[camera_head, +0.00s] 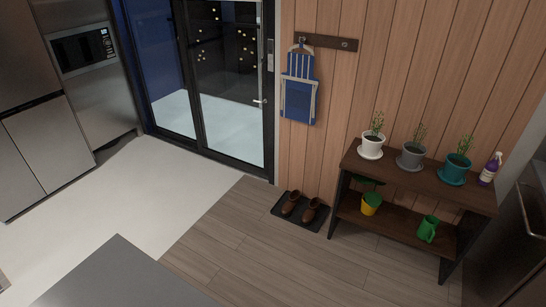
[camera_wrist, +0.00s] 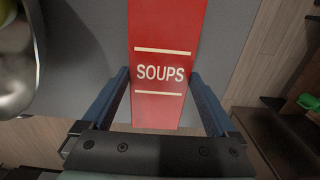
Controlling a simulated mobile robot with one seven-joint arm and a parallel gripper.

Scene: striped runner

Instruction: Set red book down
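The red book (camera_wrist: 160,100) shows in the wrist view with "SOUPS" in white letters between two pale stripes. My gripper (camera_wrist: 160,72) has one blue-grey finger against each long side of the book, shut on it. The book is over a grey surface (camera_wrist: 232,40), and its lower end reaches past that surface's edge. I cannot tell whether the book touches the surface. The head view shows neither the book nor my gripper. A grey top (camera_head: 120,280) shows at its bottom edge.
A shiny metal vessel (camera_wrist: 18,75) with something yellow-green in it stands left of the book. A dark wooden shelf (camera_head: 400,215) holds potted plants, a purple spray bottle (camera_head: 490,168) and a green can (camera_head: 428,229). Shoes (camera_head: 300,207) lie on a dark mat. The floor between is clear.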

